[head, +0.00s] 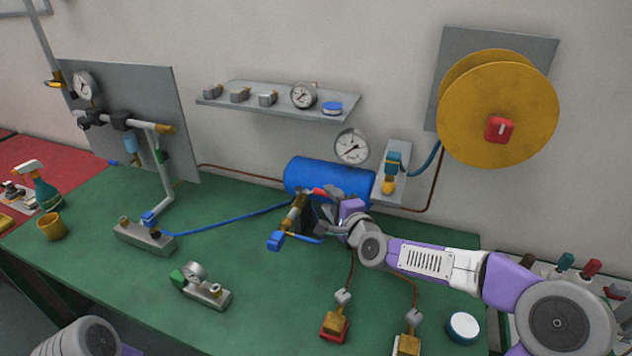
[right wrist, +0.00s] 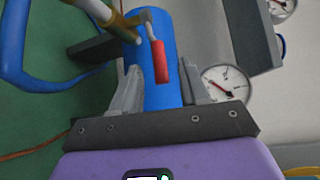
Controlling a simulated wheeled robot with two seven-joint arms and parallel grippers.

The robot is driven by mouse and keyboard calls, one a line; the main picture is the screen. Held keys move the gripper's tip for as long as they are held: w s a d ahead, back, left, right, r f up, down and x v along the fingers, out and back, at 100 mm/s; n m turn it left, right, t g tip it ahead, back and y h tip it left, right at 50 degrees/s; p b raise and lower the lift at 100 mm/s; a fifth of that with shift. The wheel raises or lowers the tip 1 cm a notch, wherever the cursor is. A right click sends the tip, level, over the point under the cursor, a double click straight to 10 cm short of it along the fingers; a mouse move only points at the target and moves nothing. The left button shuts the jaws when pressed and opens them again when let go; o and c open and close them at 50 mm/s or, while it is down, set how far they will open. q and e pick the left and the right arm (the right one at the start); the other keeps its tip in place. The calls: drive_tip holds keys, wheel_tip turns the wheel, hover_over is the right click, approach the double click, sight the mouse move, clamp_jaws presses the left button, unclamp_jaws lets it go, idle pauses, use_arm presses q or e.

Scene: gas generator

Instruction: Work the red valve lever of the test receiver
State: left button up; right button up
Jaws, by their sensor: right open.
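The blue test receiver (head: 312,176) lies at the back of the green bench; its blue body also shows in the right wrist view (right wrist: 166,97). A brass pipe (head: 292,216) with a blue hose end stands in front of it. The red valve lever (head: 319,192) shows small beside my right gripper (head: 326,206). In the right wrist view the red lever (right wrist: 160,62) hangs from a bent metal arm, between the lines of my two open fingers (right wrist: 162,88). I cannot tell whether a finger touches it. My left gripper is out of view.
A gauge (head: 351,147) stands just above the receiver. A blue hose (head: 230,222) runs left to a grey block (head: 145,238). A small gauge block (head: 205,292) and brass fittings (head: 335,325) stand nearer. The bench (head: 265,285) is clear in the middle front.

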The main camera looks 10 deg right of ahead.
sight(325, 195)
drive_tip(key=shift+x, duration=3.15)
clamp_jaws()
